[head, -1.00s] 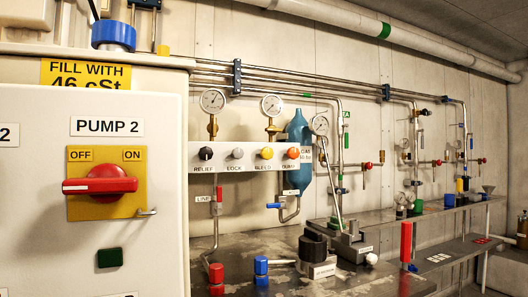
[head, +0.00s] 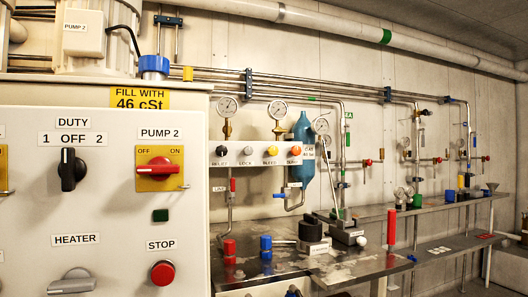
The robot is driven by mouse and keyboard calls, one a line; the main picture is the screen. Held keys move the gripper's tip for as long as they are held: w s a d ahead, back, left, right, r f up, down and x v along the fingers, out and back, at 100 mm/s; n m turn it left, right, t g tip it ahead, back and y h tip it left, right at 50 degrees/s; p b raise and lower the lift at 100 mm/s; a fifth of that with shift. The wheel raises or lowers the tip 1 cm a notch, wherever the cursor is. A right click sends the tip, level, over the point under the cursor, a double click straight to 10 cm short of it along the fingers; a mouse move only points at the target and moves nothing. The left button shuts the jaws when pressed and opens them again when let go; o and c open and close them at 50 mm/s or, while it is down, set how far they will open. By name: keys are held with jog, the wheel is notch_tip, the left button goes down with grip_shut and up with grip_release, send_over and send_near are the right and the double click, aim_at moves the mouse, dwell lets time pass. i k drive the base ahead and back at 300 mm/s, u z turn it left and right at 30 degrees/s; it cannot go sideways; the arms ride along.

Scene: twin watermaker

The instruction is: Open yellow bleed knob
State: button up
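The yellow bleed knob (head: 271,151) sits on a white panel (head: 230,155) on the back wall, above a label reading BLEED. It is third in a row of knobs: a black one (head: 221,151) labelled RELIEF, a grey one (head: 246,151) labelled LOCK, then yellow, then an orange one (head: 296,151) whose label looks like DUMP. The knob's turned position is too small to tell. My gripper is not in view.
A metal bench (head: 350,270) below the panel holds red and blue caps, a black-topped block (head: 311,232) and a lever. A blue bottle (head: 302,160) hangs right of the knobs.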

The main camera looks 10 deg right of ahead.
aim_at(272, 150)
jog(key=u, duration=0.2)
jog(key=i, duration=0.6)
jog(key=z, duration=1.6)
